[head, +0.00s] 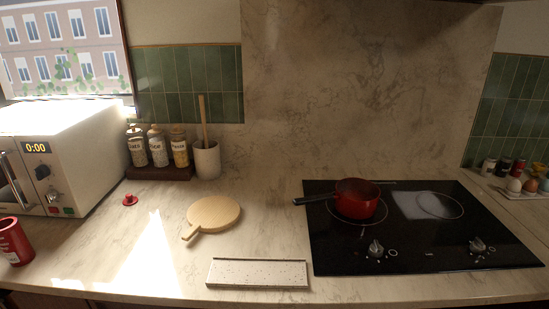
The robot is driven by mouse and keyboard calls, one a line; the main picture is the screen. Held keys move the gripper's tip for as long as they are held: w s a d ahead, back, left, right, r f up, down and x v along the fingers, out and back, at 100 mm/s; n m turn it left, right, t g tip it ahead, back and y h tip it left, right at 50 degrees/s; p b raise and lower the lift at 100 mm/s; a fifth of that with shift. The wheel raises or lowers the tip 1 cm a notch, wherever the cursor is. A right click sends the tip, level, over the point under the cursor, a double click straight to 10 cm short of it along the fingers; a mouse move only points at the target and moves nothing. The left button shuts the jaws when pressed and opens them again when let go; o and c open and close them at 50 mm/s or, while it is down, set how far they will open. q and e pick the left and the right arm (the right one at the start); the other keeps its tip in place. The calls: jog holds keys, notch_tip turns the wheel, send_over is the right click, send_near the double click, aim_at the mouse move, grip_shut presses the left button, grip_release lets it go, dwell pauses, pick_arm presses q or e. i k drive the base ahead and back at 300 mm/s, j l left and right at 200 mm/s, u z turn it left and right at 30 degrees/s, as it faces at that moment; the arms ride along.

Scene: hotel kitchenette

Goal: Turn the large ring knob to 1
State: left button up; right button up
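A black glass cooktop (425,262) is set in the counter at the right. Two grey knobs stand near its front edge, a left knob (375,249) and a right knob (477,246). Each has a small white circle mark beside it, and the left one's looks slightly bigger. The knobs' settings are too small to read. A red pan (357,199) sits on the left ring and hides much of it; its dark handle points left. The right ring (438,205) is bare, with a pale reflection across part of it. Neither of my grippers is in view.
A speckled tray-like slab (257,273) lies left of the cooktop at the counter's front. A round wooden board (213,213) lies behind it. Jars (158,150), a utensil crock (207,161) and a microwave (75,150) stand further left. Egg cups (514,186) stand at the far right.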

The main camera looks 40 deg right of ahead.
aim_at(375, 249)
jog(key=z, duration=2.05)
